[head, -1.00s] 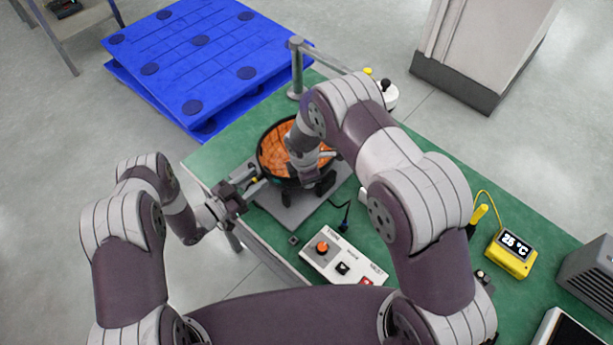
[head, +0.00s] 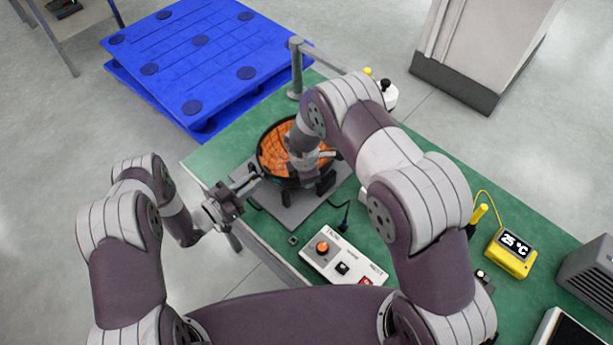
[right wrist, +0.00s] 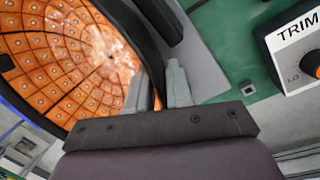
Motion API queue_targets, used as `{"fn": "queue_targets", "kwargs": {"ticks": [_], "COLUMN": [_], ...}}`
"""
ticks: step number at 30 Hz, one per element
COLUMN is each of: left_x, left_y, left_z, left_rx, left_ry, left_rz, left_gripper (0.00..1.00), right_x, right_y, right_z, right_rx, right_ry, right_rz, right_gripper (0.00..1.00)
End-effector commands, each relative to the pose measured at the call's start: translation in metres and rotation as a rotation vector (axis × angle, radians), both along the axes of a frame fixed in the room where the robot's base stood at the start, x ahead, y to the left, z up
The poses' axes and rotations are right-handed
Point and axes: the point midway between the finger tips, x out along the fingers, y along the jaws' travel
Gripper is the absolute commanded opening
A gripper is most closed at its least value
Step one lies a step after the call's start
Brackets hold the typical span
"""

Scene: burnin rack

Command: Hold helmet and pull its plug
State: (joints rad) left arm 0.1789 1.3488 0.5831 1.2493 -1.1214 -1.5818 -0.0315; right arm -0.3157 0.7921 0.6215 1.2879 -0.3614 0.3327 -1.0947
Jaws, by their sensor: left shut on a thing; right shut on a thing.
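The helmet (head: 274,146) lies open side up on a grey plate, with a dark rim and an orange tiled lining. The right arm covers part of it. My right gripper (right wrist: 163,88) is shut on the helmet's rim, one finger on each side; its fingers are mostly hidden in the head view. My left gripper (head: 250,182) is at the helmet's left side, its fingers pointing toward the rim. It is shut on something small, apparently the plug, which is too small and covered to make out. Whether the plug touches the helmet I cannot tell.
The grey plate (head: 290,213) sits on the green table (head: 216,160). A white control box (head: 343,256) with an orange knob stands in front, a dark cable end (head: 346,222) near it. A yellow thermometer (head: 511,254) is at the right. A post with a rail (head: 296,70) stands behind.

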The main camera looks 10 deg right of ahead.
Motion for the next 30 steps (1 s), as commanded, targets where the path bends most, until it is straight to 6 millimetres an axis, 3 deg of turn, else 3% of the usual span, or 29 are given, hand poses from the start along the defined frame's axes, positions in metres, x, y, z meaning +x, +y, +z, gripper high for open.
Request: {"fn": "queue_targets", "kwargs": {"ticks": [30], "left_x": [-0.025], "left_y": [0.033], "left_z": [0.0], "left_rx": [-0.001], "left_ry": [0.002], "left_rz": [0.0], "left_gripper": [0.0], "right_x": [-0.002], "right_y": [-0.002], "right_z": [-0.002], "right_rx": [-0.003], "right_ry": [0.007], "right_rz": [-0.005], "right_gripper": [0.0]}}
